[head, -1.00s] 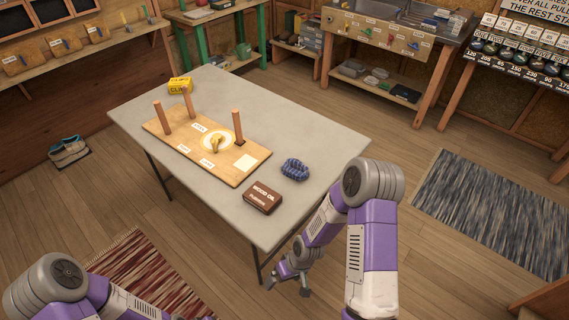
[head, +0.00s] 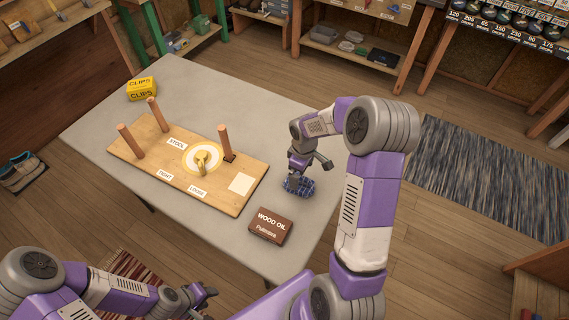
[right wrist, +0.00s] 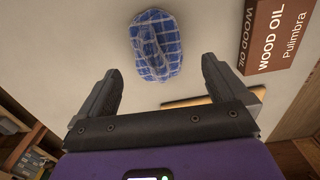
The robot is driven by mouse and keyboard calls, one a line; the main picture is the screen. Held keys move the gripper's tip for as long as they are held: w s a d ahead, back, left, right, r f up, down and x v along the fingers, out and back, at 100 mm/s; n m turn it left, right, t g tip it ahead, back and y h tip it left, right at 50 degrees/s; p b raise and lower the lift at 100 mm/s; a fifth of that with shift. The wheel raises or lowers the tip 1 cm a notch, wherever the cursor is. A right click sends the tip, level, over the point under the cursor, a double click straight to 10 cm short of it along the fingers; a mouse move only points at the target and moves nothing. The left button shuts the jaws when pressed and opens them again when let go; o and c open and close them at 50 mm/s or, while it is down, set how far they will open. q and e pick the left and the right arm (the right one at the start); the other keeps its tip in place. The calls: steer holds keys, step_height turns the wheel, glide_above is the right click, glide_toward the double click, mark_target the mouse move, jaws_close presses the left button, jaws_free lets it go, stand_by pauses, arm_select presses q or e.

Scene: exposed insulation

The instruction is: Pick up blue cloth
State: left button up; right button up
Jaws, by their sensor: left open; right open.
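The blue cloth (head: 299,187) is a crumpled blue bundle with a pale grid pattern, lying on the grey table (head: 85,131) near its right edge. In the right wrist view the cloth (right wrist: 155,45) lies beyond the fingertips, roughly centred between them and not touched. My right gripper (head: 308,168) is open just above the cloth and hides part of it in the head view; its two fingers (right wrist: 158,75) are spread wide and empty. My left gripper (head: 203,297) is low in the head view, off the table's front edge, away from the cloth.
A brown wood oil box (head: 270,226) stands close to the cloth, also in the right wrist view (right wrist: 280,35). A wooden board (head: 150,160) with three upright pegs and a yellow piece (head: 201,160) lies to the left. A yellow clips box (head: 141,88) is at the far left.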

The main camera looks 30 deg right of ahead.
mark_target(300, 181)
steer(key=shift+w+d, duration=0.1)
steer(key=shift+w, duration=0.2)
steer(key=shift+s+f+b, duration=0.15)
steer(key=shift+f+b, duration=0.05)
steer(key=shift+f, duration=0.35)
steer(key=shift+s+f+b, duration=0.15)
steer(key=shift+f+b, duration=0.05)
steer(key=shift+f, duration=0.35)
steer(key=f, duration=0.1)
steer(key=f+b, duration=0.1)
steer(key=f, duration=0.3)
steer(key=shift+w, duration=0.25)
steer(key=shift+r, duration=0.15)
steer(key=c, duration=1.1)
steer(key=shift+o, duration=0.2)
step_height(300, 181, up, 10)
steer(key=shift+p, duration=1.1)
steer(key=o, duration=0.5)
arm_select(q)
steer(key=shift+r, duration=0.35)
arm_select(e)
steer(key=c, duration=0.4)
